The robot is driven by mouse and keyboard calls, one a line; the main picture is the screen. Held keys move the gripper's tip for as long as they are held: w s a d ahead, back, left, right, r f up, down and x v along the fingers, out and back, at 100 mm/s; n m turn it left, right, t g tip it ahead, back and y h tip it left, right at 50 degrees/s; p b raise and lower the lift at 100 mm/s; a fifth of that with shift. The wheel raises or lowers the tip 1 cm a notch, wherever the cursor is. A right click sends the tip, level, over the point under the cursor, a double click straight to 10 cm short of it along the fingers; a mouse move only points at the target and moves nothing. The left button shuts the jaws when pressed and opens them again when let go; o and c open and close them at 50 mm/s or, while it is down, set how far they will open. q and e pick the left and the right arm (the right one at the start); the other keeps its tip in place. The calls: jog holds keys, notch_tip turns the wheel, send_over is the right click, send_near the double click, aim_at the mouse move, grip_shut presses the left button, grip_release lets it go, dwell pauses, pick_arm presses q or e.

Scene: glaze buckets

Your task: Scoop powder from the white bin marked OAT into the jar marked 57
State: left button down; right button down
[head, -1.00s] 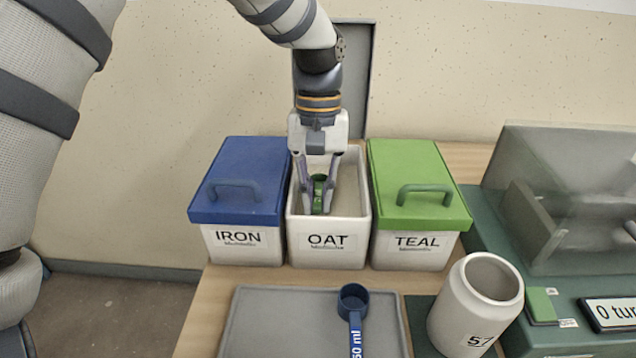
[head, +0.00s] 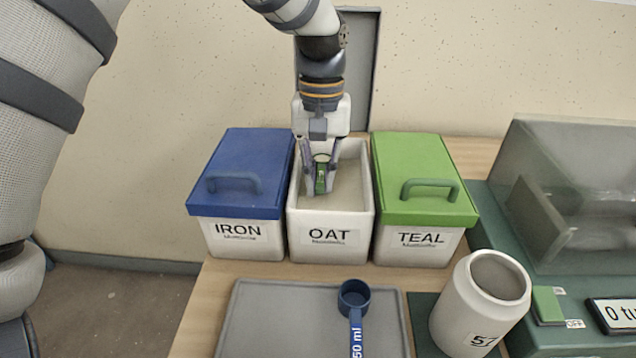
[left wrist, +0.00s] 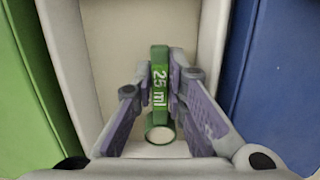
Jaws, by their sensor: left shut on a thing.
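The white bin marked OAT (head: 329,223) stands open between two lidded bins, with pale powder inside. My left gripper (head: 319,185) reaches down into it, shut on a green scoop (head: 321,172). In the left wrist view the green scoop (left wrist: 160,88) reads "25 ml" on its handle, with the fingers on either side of it. The white jar marked 57 (head: 462,312) stands upright and open at the lower right. My right gripper is not in view.
The blue-lidded IRON bin (head: 238,180) and green-lidded TEAL bin (head: 424,180) flank the OAT bin closely. A grey tray (head: 270,320) holds a blue scoop (head: 354,300). A green machine with a clear cover (head: 575,190) stands right.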

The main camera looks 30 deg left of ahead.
pick_arm(q)
jog(key=shift+g, duration=0.5)
jog(key=shift+s+d+r+p, duration=0.1)
jog(key=shift+s+r+p, duration=0.1)
jog(key=shift+r, duration=0.95)
jog(key=shift+s+d+r+p, duration=0.1)
jog(key=shift+s+d+r, duration=0.05)
jog(key=shift+r, duration=1)
jog(key=shift+s+d+r+p, duration=0.1)
jog(key=shift+s+r, duration=0.1)
jog(key=shift+r, duration=0.95)
jog(key=s+d+r+t, duration=0.2)
jog(key=s+r, duration=0.2)
jog(key=shift+s+y, duration=0.3)
jog(key=shift+s, duration=0.05)
jog(key=shift+d, duration=0.1)
